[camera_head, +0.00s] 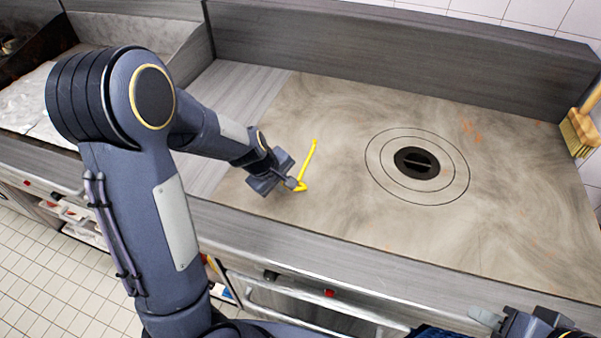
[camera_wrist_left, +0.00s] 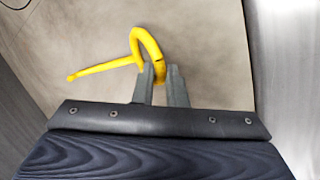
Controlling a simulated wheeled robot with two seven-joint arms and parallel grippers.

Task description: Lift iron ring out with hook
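The iron rings (camera_head: 390,187) lie flush in the flat cooktop (camera_head: 320,225), as concentric circles around a dark round centre (camera_head: 417,163) with a bar across it. A yellow hook (camera_head: 310,163) is left of the rings, over the cooktop. My left gripper (camera_head: 290,184) is shut on the hook's looped end; in the left wrist view the fingers (camera_wrist_left: 160,85) close around the yellow hook (camera_wrist_left: 105,67), its straight part pointing left. The fingers hide part of the loop. My right gripper (camera_head: 490,318) shows only partly at the bottom right edge, apart from everything; its opening is unclear.
A brush (camera_head: 580,130) with a wooden handle stands at the right edge. A grey backsplash (camera_head: 390,55) runs behind the cooktop. The front edge has a rail and drawers below. The cooktop around the rings is clear apart from a few orange specks.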

